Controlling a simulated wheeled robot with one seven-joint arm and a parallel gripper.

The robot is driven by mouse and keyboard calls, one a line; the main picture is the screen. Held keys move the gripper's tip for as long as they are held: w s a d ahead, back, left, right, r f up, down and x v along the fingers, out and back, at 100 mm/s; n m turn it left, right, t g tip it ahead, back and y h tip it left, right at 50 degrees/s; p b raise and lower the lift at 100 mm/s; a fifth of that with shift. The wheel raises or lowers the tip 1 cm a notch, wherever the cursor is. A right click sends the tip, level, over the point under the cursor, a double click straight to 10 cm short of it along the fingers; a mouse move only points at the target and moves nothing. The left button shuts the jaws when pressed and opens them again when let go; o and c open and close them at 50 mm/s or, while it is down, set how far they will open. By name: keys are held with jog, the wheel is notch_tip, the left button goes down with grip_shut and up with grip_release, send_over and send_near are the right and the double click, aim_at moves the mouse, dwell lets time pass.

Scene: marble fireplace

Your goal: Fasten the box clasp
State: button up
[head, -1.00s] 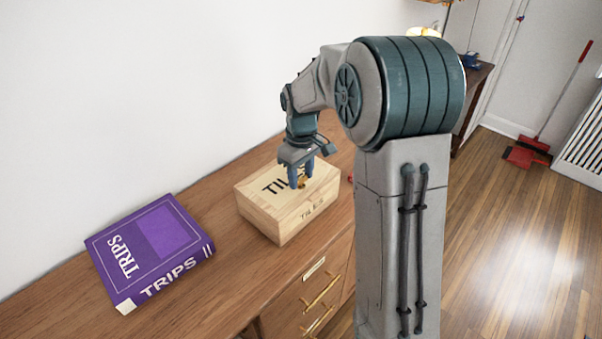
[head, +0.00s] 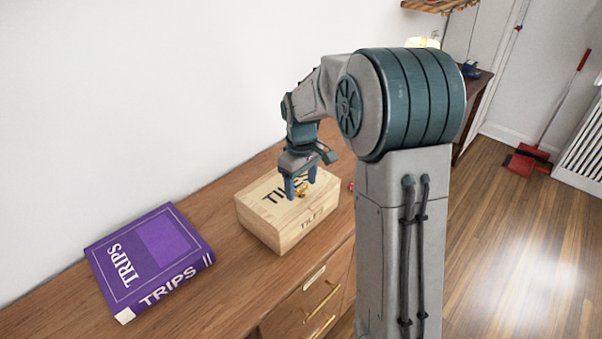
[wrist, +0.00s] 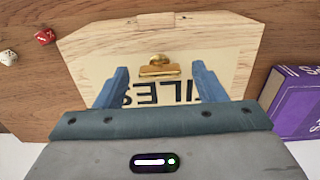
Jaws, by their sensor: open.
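The wooden box (head: 262,222) with "TILES" lettering stands on the wooden cabinet top, its lid down. Its brass clasp (wrist: 158,68) sits near the front edge of the lid in the wrist view and partly shows in the head view (head: 301,194). My gripper (wrist: 160,80) is open above the lid, its two blue fingers on either side of the clasp and apart from it. In the head view my gripper (head: 300,187) points down over the lid. Whether the fingertips touch the lid cannot be told.
A purple book (head: 150,255) marked "TRIPS" lies left of the box on the cabinet top (head: 60,310). A red die (wrist: 45,36) and a white die (wrist: 9,58) lie near the box. Bare wood separates book and box.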

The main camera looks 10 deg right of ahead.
aim_at(301, 187)
notch_tip(301, 187, up, 14)
jog(key=shift+f, duration=0.15)
dwell(0.5)
jog(key=s+f+m+t, duration=0.1)
jog(key=s+f+m, duration=0.2)
jog(key=s, duration=0.9)
jog(key=s+f+m+t, duration=0.2)
jog(key=s+f+m, duration=0.1)
jog(key=s, duration=0.9)
jog(key=shift+s+d+f+m, duration=0.15)
jog(key=shift+d+f+m, duration=0.1)
jog(key=shift+f+m, duration=0.25)
jog(key=shift+r, duration=0.1)
